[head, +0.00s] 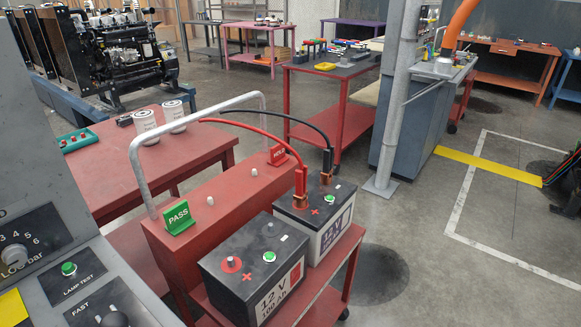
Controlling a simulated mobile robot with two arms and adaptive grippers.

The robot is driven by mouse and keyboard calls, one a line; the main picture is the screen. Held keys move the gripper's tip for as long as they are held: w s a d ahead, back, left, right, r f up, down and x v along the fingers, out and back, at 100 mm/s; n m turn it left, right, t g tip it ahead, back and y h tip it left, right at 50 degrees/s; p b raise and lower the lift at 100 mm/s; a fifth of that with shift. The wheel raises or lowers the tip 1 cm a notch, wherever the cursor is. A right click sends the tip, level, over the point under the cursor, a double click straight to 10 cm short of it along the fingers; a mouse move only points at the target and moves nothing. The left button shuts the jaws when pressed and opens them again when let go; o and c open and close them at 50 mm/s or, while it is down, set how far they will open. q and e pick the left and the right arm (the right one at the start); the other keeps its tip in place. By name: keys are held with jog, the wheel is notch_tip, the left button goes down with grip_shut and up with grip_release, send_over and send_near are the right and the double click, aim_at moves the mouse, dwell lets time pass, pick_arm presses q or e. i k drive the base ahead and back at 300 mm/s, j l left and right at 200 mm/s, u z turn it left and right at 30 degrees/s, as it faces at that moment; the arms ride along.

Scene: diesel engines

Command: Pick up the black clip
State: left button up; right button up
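The black clip (327,162) stands upright with its copper-coloured jaws down at the back of the far 12 V battery (338,228). Whether it grips a terminal there cannot be told. A black cable runs from its top back to the left, past the grey handle. A red clip (301,180) stands beside it to the left, near the red plus mark of the same battery. Neither of my grippers is in view.
A nearer 12 V battery (250,252) stands on the same red cart (352,262). A red box with green PASS (178,216) and red HOLD (278,155) signs and a bent grey handle (137,165) adjoins it. A grey post (395,100) rises behind. Floor at right is mostly clear.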

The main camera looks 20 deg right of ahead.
aim_at(326, 176)
jog(key=i+l+u, duration=0.1)
jog(key=l+u, duration=0.35)
jog(key=l, duration=0.5)
jog(key=l+u, duration=0.45)
jog(key=l, duration=0.5)
jog(key=k, duration=0.05)
